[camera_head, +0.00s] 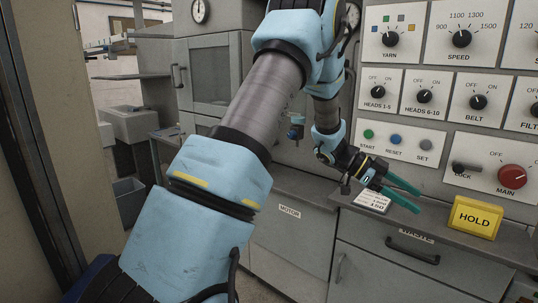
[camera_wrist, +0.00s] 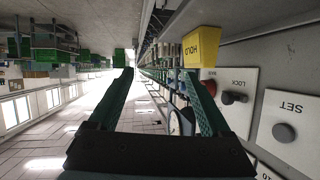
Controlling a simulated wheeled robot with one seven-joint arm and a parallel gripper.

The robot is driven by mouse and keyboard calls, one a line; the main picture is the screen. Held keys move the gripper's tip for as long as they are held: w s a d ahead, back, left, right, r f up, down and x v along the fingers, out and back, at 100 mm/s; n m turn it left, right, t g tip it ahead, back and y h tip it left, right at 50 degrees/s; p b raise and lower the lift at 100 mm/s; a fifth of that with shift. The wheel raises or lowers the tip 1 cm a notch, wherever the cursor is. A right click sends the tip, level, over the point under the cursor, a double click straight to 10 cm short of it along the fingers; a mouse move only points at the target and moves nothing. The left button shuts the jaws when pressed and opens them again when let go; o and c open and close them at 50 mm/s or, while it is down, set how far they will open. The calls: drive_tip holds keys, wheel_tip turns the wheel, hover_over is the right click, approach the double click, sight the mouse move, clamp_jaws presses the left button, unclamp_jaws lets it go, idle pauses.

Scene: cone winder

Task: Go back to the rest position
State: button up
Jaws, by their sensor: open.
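My gripper (camera_head: 402,193) is at the right in the head view, in front of the control panel and above the ledge. Its two green fingers are apart with nothing between them. In the wrist view my gripper (camera_wrist: 165,85) also shows open and empty. My blue and grey arm crosses the middle of the head view, bent at the elbow. The fingers point right, toward a yellow HOLD sign (camera_head: 473,216) on the ledge, and are apart from it. The sign also shows in the wrist view (camera_wrist: 202,46).
The panel carries a red MAIN knob (camera_head: 513,176), a LOCK knob (camera_head: 466,168), a grey SET button (camera_head: 425,145) and several selectors. A printed card (camera_head: 372,200) lies on the ledge below my gripper. A grey cabinet (camera_head: 208,75) stands behind my arm.

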drive_tip(key=w+a+r+n+t, duration=0.3)
drive_tip(key=w+a+n+t, duration=0.4)
drive_tip(key=w+t, duration=0.45)
drive_tip(key=w+a+n+t+y, duration=0.35)
drive_tip(key=a+n+y, duration=0.3)
drive_tip(key=a, duration=1.05)
drive_tip(key=s+a+f+n+g+y, duration=0.4)
drive_tip(key=s+a+n, duration=0.4)
drive_tip(key=a, duration=0.5)
drive_tip(key=s+a+n+g, duration=0.1)
drive_tip(key=s+a, duration=0.1)
drive_tip(key=s, duration=0.4)
drive_tip(key=s+a+f+n+g+y, duration=0.1)
drive_tip(key=s+g, duration=0.1)
drive_tip(key=s, duration=0.5)
drive_tip(key=shift+a+f, duration=0.25)
drive_tip(key=shift+a, duration=0.1)
